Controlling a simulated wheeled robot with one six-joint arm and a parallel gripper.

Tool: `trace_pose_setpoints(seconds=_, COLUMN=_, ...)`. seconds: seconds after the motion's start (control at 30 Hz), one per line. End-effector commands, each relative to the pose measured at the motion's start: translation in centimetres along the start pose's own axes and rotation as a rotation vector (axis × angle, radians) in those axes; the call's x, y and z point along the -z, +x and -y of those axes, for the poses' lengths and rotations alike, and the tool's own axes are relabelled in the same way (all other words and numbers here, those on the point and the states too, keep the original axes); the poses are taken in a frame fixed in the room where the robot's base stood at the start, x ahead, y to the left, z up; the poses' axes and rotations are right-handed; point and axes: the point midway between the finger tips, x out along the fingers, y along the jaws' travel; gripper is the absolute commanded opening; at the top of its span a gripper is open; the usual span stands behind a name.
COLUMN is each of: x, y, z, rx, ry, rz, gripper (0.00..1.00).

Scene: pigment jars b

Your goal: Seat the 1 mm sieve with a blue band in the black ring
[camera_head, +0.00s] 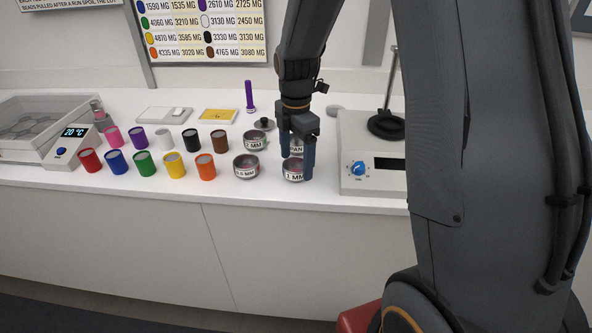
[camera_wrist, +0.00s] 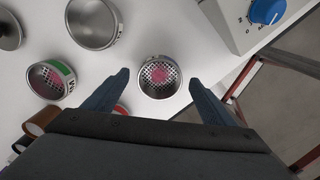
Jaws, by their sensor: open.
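The black ring (camera_head: 386,124) surrounds the foot of a rod on the machine at right.
The pan (camera_wrist: 93,24) and the 2 mm sieve (camera_head: 255,141) stand close behind; the 0.5 mm sieve (camera_head: 246,168) is at left. Coloured jars (camera_head: 174,165) fill the counter further left. The machine (camera_head: 362,182) with a blue knob stands close at right.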

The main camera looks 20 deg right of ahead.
Motion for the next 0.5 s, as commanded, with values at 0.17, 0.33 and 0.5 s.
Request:
trace_pose_setpoints(seconds=0.17, x=0.1, y=2.0, z=0.1, rx=0.002, ry=0.001, rz=0.000, gripper=0.78)
trace_pose_setpoints(seconds=0.33, x=0.1, y=2.7, z=0.0, rx=0.000, ry=0.001, rz=0.000, gripper=0.78)
trace_pose_setpoints(seconds=0.5, x=0.1, y=2.7, z=0.0, rx=0.000, ry=0.001, rz=0.000, gripper=0.78)
